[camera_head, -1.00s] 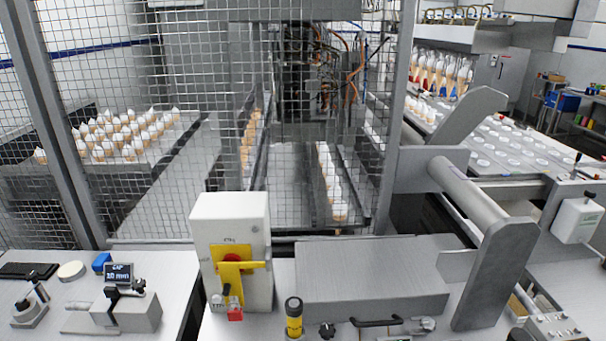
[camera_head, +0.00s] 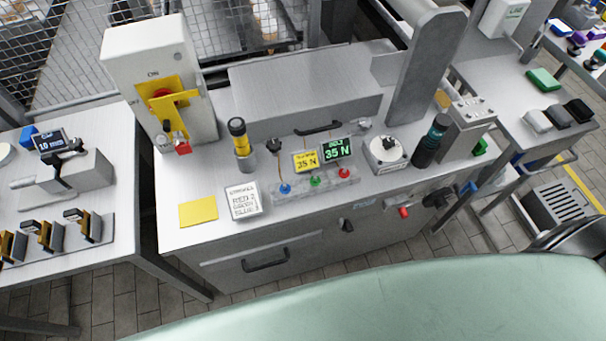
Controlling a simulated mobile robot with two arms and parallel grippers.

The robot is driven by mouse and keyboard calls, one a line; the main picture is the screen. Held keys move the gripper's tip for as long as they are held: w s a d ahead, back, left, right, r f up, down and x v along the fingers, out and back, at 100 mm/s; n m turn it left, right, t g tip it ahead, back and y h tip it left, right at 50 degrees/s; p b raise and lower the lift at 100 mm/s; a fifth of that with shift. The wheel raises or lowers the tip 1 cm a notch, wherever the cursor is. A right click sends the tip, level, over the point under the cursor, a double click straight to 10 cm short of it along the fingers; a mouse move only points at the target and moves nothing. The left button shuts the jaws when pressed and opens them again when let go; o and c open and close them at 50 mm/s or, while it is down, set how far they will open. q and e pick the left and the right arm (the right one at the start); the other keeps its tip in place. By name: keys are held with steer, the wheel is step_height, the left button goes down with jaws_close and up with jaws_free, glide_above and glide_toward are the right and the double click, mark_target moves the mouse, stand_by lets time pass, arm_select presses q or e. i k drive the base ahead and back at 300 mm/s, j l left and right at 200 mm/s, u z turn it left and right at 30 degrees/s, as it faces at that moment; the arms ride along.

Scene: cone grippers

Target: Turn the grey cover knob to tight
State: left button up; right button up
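The grey box-shaped cover (camera_head: 305,88) sits shut at the back of the middle bench, with a black bar handle (camera_head: 318,128) at its front. A small grey knob (camera_head: 364,124) sits by the cover's front right corner. A black knob (camera_head: 273,146) stands by its front left part. I cannot tell for sure which of the two is the cover knob, or how tight either is. Neither of my grippers is in view.
Before the cover stand a yellow display (camera_head: 305,161) and a green-text display (camera_head: 338,149), both reading 35 N, above blue, green and red buttons. A white dial (camera_head: 387,153) and dark cylinder (camera_head: 430,142) stand right. A yellow sheet (camera_head: 198,211) lies front left.

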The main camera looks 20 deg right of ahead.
mark_target(365, 124)
steer(key=z, duration=1)
